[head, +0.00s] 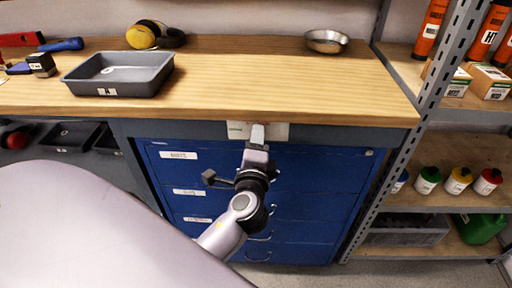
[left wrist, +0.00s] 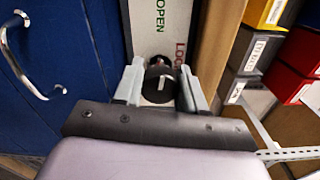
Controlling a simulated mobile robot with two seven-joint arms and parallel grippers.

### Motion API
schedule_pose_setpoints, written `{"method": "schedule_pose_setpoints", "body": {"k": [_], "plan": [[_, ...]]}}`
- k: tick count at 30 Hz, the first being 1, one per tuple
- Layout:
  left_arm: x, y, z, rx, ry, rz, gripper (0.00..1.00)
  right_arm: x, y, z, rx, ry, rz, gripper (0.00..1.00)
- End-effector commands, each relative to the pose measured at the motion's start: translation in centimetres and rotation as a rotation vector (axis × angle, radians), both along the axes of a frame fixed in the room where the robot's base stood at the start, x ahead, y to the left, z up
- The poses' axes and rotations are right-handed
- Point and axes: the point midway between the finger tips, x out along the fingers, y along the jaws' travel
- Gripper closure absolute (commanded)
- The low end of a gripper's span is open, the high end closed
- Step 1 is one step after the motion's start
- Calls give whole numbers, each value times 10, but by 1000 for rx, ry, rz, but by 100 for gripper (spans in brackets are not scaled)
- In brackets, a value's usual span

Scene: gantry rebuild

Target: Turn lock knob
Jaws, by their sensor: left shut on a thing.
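The lock knob (left wrist: 158,84) is black and round with a white mark line, seen in the left wrist view. It sits on a pale plate (left wrist: 148,38) with the words OPEN in green and LOCK, partly hidden, in red. The plate also shows in the head view (head: 278,131), under the bench top's front edge. My left gripper (head: 257,138) is at the plate. In the left wrist view its two fingers (left wrist: 158,88) are on either side of the knob, shut on it. In the head view the gripper hides the knob. My right gripper is not in view.
The blue drawer cabinet (head: 315,190) is below the wooden bench top (head: 300,85). A grey tray (head: 105,90), yellow ear muffs (head: 143,36) and a metal bowl (head: 326,40) are on the bench. A metal shelf rack (head: 440,140) with bottles stands at the right.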

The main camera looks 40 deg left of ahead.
Motion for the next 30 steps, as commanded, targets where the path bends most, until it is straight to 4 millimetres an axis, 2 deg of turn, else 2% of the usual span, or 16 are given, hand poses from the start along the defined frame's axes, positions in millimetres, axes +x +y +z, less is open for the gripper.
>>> {"method": "schedule_pose_setpoints", "body": {"k": [10, 27, 28, 30], "plan": [[-1, 2, -1, -131, -81, 8, 90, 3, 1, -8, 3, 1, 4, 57], [-1, 3, 0, -156, -97, 8, 90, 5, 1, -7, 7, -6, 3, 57], [-1, 3, 0, -156, -97, 8, 56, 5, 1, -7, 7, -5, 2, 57], [-1, 2, 0, -156, -96, 7, 36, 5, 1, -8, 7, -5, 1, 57]]}}
